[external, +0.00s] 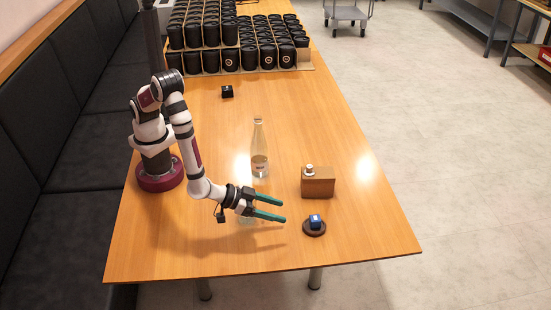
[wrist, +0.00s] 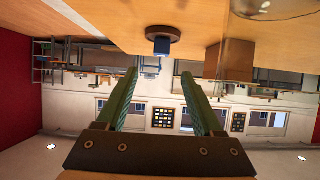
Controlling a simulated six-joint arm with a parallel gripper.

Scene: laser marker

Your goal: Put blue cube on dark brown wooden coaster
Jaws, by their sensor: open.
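The blue cube (external: 315,221) rests on the dark brown round wooden coaster (external: 314,231), near the right front part of the table. In the wrist view, which looks upside down, the blue cube (wrist: 162,46) and the coaster (wrist: 162,32) show beyond my fingers. My gripper (external: 284,211) has green fingers, held level above the table to the left of the coaster. It is open and empty, apart from the cube. It also shows in the wrist view (wrist: 159,74), with a wide gap between the fingers.
A wooden block (external: 318,184) with a small white-topped item (external: 309,170) stands behind the coaster. A clear bottle (external: 259,150) stands left of it. A small black object (external: 227,91) and many black containers (external: 205,45) are farther back. The table's front area is clear.

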